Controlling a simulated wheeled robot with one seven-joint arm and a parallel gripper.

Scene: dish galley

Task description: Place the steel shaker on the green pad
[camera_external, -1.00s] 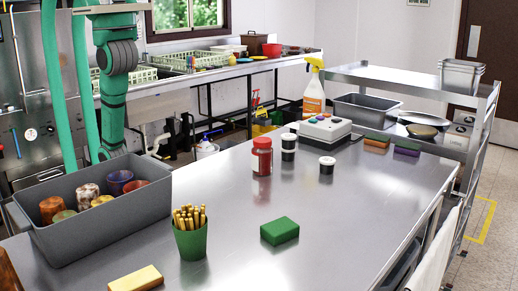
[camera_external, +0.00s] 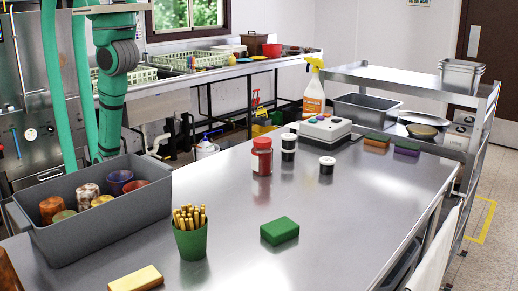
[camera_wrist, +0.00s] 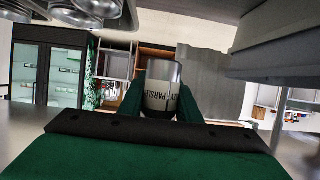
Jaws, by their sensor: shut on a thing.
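The steel shaker (camera_wrist: 162,88) shows in the wrist view, a bright metal cylinder with a pale label and dark lettering. My gripper (camera_wrist: 161,103) is shut on it, with a green finger at each side.
The grey bin (camera_external: 105,227) holds several cups. A green cup of gold sticks (camera_external: 190,236), a yellow block (camera_external: 136,279), a red-lidded jar (camera_external: 262,158) and two small dark jars stand on the table. The table around the green pad is clear.

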